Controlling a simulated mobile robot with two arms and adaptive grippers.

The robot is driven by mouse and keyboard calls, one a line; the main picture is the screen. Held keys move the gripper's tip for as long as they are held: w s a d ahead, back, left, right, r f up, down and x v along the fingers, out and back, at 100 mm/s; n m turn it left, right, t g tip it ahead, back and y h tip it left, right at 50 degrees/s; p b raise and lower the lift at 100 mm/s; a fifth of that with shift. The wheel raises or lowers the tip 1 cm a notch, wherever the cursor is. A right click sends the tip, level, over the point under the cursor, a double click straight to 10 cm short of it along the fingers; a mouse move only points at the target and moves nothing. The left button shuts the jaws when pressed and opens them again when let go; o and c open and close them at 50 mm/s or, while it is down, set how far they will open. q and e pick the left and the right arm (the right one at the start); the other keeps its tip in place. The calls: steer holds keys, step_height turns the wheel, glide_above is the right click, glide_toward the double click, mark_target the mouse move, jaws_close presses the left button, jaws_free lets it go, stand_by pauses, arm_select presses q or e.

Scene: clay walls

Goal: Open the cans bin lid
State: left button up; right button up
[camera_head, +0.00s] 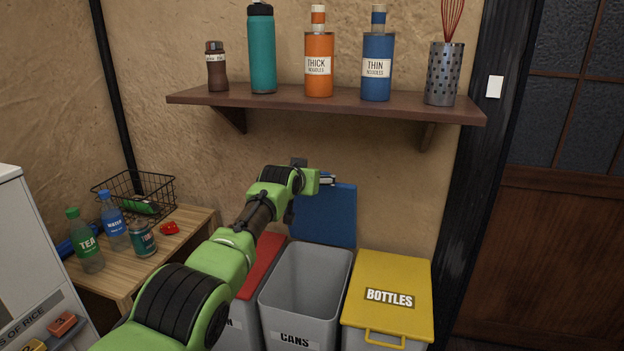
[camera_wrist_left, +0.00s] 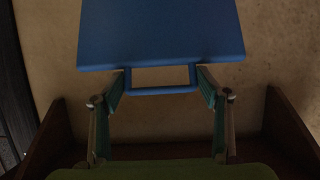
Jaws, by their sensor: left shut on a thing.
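The cans bin (camera_head: 298,288) is a grey bin with its top open, and its inside shows empty as far as I can see. Its blue lid (camera_head: 325,218) stands raised at the back, near the wall; it also fills the upper part of the left wrist view (camera_wrist_left: 160,35). My left gripper (camera_head: 326,180) is at the lid's upper edge, shut on the lid's blue handle (camera_wrist_left: 160,91), with one finger on each side of the loop. My right gripper is in neither view.
A yellow-lidded bottles bin (camera_head: 392,285) stands shut to the right, and a red-lidded bin (camera_head: 262,262) to the left, partly behind my arm. A wooden shelf (camera_head: 330,106) with bottles is above. A side table (camera_head: 115,275) holds bottles, a can and a wire basket.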

arm_select(q)
steer(key=shift+w+d+r, duration=0.1)
steer(key=shift+w+r, duration=0.15)
steer(key=shift+r, duration=0.25)
steer(key=o, duration=1.6)
steer(key=shift+c, duration=0.2)
steer(key=shift+s, duration=0.2)
steer(key=shift+f, duration=0.15)
steer(key=v, duration=1.2)
steer(key=shift+w, duration=0.1)
